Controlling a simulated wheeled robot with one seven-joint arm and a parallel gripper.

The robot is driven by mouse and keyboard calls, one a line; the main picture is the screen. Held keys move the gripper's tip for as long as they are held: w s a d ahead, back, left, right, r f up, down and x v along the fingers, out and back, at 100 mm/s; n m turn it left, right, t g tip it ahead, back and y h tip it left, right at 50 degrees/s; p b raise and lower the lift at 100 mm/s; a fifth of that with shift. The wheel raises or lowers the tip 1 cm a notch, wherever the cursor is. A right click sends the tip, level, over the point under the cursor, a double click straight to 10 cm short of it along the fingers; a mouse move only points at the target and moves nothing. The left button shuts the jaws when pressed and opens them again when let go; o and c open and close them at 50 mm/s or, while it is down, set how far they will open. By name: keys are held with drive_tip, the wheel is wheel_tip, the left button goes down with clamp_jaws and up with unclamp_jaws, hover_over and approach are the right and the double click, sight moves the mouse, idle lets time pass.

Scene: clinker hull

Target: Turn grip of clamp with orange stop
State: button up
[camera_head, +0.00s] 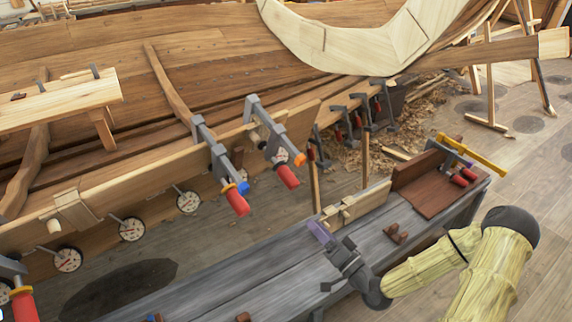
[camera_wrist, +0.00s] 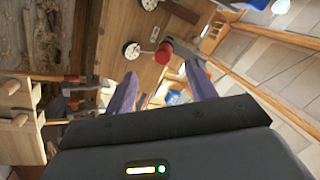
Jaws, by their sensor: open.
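The clamp with the orange stop (camera_head: 298,159) is on the upper edge of the hull plank in the head view, with its red grip (camera_head: 287,177) hanging below. A similar clamp with a blue stop (camera_head: 242,188) and red grip (camera_head: 237,202) is to its left. My gripper (camera_head: 319,232) is open and empty, with purple fingers, below and right of the orange-stop clamp and apart from it. In the wrist view the open fingers (camera_wrist: 162,92) show a red clamp grip (camera_wrist: 164,52) beyond them; I cannot tell which clamp it belongs to.
A grey bench (camera_head: 215,280) runs below the hull, with wooden blocks (camera_head: 356,204) and a brown board (camera_head: 428,182) on it. A yellow bar clamp (camera_head: 472,154) is at its right end. More clamps (camera_head: 357,112) line the hull behind. Dial gauges (camera_head: 132,229) sit along the lower plank.

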sight(296, 186)
wheel_tip(296, 186, up, 6)
drive_tip(key=s+d+n+g+h+p, duration=0.1)
drive_tip(key=d+n+h+p, duration=0.1)
drive_tip(key=n+p, duration=0.4)
drive_tip(key=n+h, duration=0.1)
drive_tip(key=n, duration=0.4)
drive_tip(key=shift+d+n, duration=0.15)
drive_tip(key=shift+n, duration=0.15)
drive_tip(key=shift+f, duration=0.1)
drive_tip(key=p+x, duration=0.3)
drive_tip(key=x, duration=1.4)
drive_tip(key=shift+w+a, duration=0.15)
drive_tip(key=shift+a, duration=0.1)
drive_tip(key=c, duration=1)
